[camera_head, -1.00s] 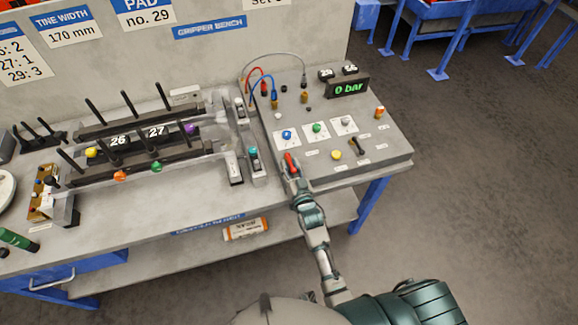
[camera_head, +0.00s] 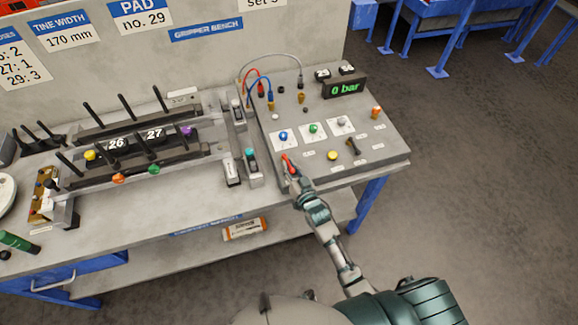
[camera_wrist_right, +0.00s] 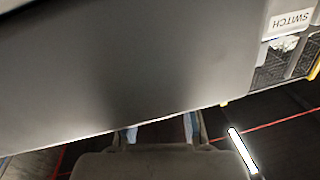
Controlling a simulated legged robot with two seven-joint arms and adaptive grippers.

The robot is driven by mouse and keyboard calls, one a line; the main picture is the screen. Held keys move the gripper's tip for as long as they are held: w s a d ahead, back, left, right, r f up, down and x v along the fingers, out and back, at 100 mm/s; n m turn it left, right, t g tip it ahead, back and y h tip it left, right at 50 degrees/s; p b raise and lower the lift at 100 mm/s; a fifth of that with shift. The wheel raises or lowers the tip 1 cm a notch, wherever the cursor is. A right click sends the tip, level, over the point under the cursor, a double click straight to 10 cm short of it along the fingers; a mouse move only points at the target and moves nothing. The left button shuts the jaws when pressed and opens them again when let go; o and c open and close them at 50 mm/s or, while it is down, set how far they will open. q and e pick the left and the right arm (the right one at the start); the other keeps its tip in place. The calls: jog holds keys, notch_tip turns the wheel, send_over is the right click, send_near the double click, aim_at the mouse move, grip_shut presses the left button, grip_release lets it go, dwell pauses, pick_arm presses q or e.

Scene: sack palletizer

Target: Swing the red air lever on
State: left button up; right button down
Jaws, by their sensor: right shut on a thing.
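The red air lever (camera_head: 286,159) stands at the front left of the grey control panel (camera_head: 385,160) in the head view. My right gripper (camera_head: 292,170) is at the lever, shut on it, with the arm reaching in from below. The lever's red tip shows beyond the fingers; its base is hidden by them. The pressure display (camera_head: 346,88) on the panel reads 0 bar. In the right wrist view a large grey surface fills most of the picture, and the lever cannot be made out there. My left gripper is not in view.
Blue, green and grey knobs (camera_head: 313,128) sit behind the lever, with a yellow button (camera_head: 332,155) and a dark lever (camera_head: 353,146) to its right. Hoses (camera_head: 268,88) loop at the panel's back left. A rail fixture (camera_head: 150,140) with upright black tines fills the bench to the left.

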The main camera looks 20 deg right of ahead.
jog(key=c, duration=1.2)
grip_release()
jog(key=shift+s+d, duration=0.2)
jog(key=shift+s, duration=0.05)
jog(key=s, duration=0.3)
jog(key=s+d, duration=0.1)
jog(key=s, duration=0.7)
jog(key=shift+s+d, duration=0.2)
jog(key=shift+d, duration=0.15)
